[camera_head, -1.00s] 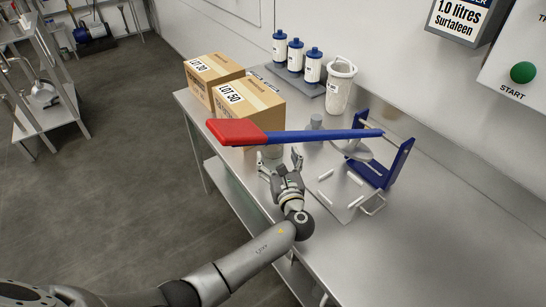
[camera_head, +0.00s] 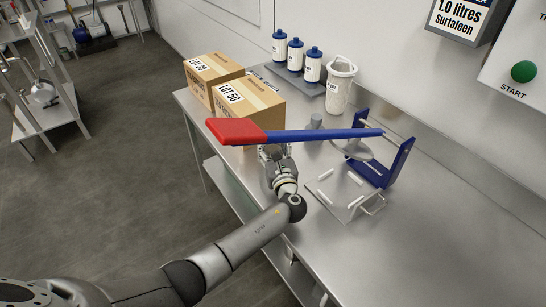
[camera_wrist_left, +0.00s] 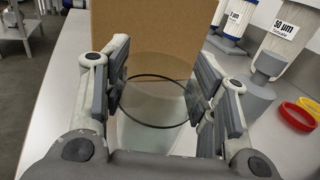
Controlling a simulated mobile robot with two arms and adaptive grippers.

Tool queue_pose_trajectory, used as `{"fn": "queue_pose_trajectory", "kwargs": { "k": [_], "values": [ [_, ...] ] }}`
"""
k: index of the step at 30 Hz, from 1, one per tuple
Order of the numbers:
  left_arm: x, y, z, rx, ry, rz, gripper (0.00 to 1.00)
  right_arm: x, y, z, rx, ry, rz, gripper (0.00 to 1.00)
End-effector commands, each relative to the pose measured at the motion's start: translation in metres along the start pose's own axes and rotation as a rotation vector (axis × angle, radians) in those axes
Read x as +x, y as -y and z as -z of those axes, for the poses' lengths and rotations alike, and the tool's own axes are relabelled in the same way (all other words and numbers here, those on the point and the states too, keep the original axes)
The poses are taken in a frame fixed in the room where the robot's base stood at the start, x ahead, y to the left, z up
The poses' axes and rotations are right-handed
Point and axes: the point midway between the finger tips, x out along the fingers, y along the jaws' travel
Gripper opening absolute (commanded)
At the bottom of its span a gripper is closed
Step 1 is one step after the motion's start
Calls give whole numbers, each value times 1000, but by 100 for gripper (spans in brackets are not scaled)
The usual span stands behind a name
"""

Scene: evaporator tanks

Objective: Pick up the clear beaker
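The clear beaker (camera_wrist_left: 155,125) is see-through with a thin dark rim, in the middle of the left wrist view. It stands in front of a brown box. My left gripper (camera_wrist_left: 158,90) is open, with one finger on each side of the beaker; small gaps seem to remain, though contact is hard to judge. In the head view, my left gripper (camera_head: 273,155) is partly behind the red and blue lever, and the beaker cannot be made out. My right gripper is not in view.
The lever's red grip (camera_head: 236,131) and blue bar (camera_head: 325,135) pass over my gripper. Cardboard boxes (camera_head: 250,108) stand behind it. A white mesh basket (camera_head: 340,88), blue-capped bottles (camera_head: 313,66) and a blue bracket (camera_head: 398,160) stand on the steel table (camera_head: 420,240). Its front right is clear.

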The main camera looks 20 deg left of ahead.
Motion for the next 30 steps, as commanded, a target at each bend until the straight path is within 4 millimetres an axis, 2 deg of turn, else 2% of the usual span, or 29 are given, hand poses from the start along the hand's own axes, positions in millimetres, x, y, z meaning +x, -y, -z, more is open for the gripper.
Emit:
{"fn": "queue_pose_trajectory", "kwargs": {
  "k": [1, 3, 11, 14, 24, 27, 30],
  "values": [
    [0, 0, 0, 0, 0, 0, 37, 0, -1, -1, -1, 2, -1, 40],
    [0, 0, 0, 0, 0, 0, 30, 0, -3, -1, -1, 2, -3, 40],
    [0, 0, -4, -1, 1, 0, 30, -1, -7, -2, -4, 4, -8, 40],
    [0, 0, -15, -4, 2, 0, 29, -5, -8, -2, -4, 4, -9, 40],
    [0, 0, -80, -4, 2, 1, 30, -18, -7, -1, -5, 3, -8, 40],
    [-1, -1, -91, -2, 2, 2, 30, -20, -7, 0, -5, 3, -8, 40],
    [-6, -7, -91, 1, -1, 10, 30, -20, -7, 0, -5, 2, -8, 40]
  ]
}}
